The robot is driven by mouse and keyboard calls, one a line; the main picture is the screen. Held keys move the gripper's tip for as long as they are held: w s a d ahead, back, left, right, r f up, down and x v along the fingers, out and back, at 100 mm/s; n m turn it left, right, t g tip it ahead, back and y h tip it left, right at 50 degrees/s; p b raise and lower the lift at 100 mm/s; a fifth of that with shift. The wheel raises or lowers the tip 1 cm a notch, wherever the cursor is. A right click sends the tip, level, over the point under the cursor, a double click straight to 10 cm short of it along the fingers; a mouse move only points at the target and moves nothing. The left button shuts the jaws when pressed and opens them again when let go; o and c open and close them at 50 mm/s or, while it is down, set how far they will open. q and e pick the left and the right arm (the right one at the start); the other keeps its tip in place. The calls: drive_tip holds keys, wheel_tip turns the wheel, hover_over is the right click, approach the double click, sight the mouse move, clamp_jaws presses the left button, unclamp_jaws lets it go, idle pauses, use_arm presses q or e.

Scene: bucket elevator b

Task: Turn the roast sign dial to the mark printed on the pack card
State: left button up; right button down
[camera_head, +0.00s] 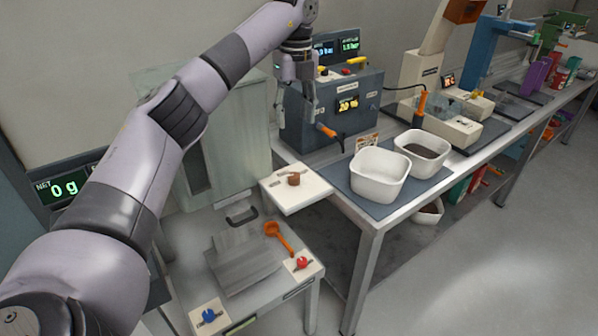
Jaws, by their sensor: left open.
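My left gripper (297,102) hangs from the arm coming in from the left, fingers down, open and empty. In the picture it overlaps the left part of a blue-grey machine (352,118); whether it touches cannot be told. A brown knob (294,179) stands on a white plate (285,194) below the gripper, apart from it. It may be the roast sign dial; its markings are too small to read. A small card with orange print (367,143) stands by the machine, behind the white bins, and may be the pack card. Its mark is unreadable. My right gripper is not in view.
Two white bins (379,190) stand on a dark mat; the far one holds dark grains. A low table (312,272) carries an orange scoop (279,235), a red knob (302,263) and a blue knob (209,316). More machines line the bench. The floor at right is clear.

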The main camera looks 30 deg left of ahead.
use_arm(q)
hover_over(294, 175)
wheel_tip(294, 175, down, 6)
wheel_tip(294, 175, down, 11)
drive_tip(key=shift+r+p, duration=0.1)
drive_tip(key=shift+p, duration=0.3)
clamp_jaws()
idle(0.4)
